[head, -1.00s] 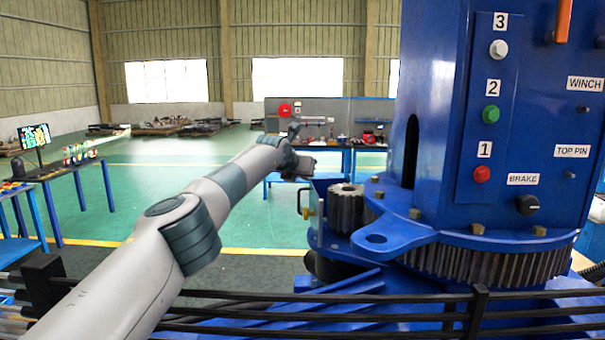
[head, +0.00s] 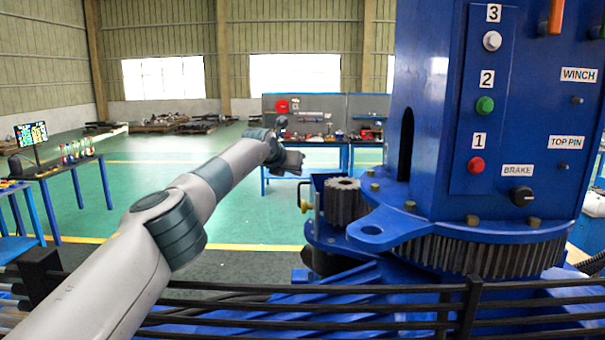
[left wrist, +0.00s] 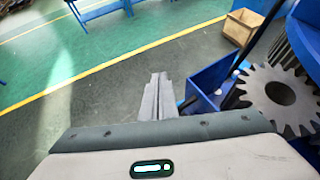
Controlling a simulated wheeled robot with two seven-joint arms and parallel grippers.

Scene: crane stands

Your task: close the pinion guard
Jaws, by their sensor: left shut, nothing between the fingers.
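The pinion (head: 343,203) is a grey toothed gear at the left of the blue crane column, beside the large ring gear (head: 480,254). The guard (head: 317,192) is a blue panel with a yellow handle (head: 305,206), standing at the pinion's left. In the left wrist view the guard (left wrist: 208,88) stands out from the pinion (left wrist: 278,95), with a gap between them. My left gripper (head: 291,162) is above and left of the guard, apparently apart from it. Its fingers (left wrist: 156,92) are together and empty in the left wrist view. My right gripper is not in view.
Black railings (head: 400,312) cross the front. The crane column (head: 440,120) carries buttons and a brake knob (head: 522,195). A wooden crate (left wrist: 243,27) stands on the floor beyond the guard. A workbench (head: 330,145) is behind.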

